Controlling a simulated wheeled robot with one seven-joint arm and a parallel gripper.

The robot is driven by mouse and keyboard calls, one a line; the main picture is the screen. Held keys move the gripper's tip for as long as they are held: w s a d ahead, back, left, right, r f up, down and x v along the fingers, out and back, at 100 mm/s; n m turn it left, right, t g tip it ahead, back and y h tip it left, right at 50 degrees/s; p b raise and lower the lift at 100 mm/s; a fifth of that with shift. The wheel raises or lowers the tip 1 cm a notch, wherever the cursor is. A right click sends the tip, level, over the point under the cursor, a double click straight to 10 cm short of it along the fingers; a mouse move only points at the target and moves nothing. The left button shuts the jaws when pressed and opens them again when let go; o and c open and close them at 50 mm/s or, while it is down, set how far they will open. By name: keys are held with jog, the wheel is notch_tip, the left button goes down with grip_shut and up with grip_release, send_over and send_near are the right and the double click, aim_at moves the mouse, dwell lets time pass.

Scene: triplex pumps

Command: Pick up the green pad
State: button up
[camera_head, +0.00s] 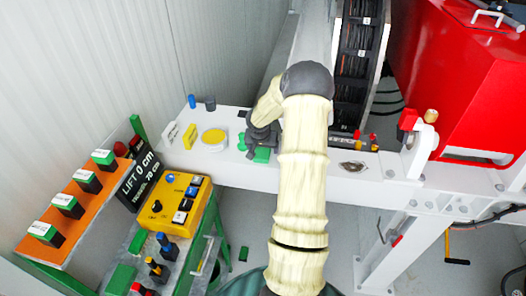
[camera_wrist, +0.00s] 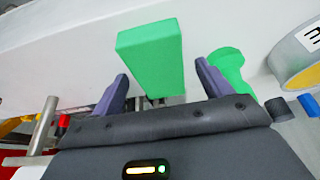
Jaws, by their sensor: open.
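The green pad (camera_wrist: 150,52) is a plain rectangular block on the white beam (camera_head: 330,165). It also shows in the head view (camera_head: 262,155), just below my gripper (camera_head: 262,140), which is partly hidden behind my arm. In the wrist view, my gripper (camera_wrist: 163,74) is open, with one dark finger at each side of the pad. The pad's near end lies between the fingertips, and gaps show on both sides. I cannot tell how far the fingertips are above the beam.
A round green piece (camera_wrist: 228,66) stands close beside the right finger in the wrist view. A yellow-topped disc (camera_head: 214,136) and a blue cylinder (camera_head: 192,101) stand on the beam to the left. A yellow control box (camera_head: 174,200) is lower left; a red cabinet (camera_head: 460,80) is right.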

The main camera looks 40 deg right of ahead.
jog(key=c, duration=1.1)
jog(key=shift+o, duration=0.2)
jog(key=shift+r, duration=0.1)
notch_tip(320, 180, up, 28)
jog(key=b, duration=0.3)
jog(key=shift+b, duration=0.3)
jog(key=o, duration=0.4)
jog(key=c, duration=0.3)
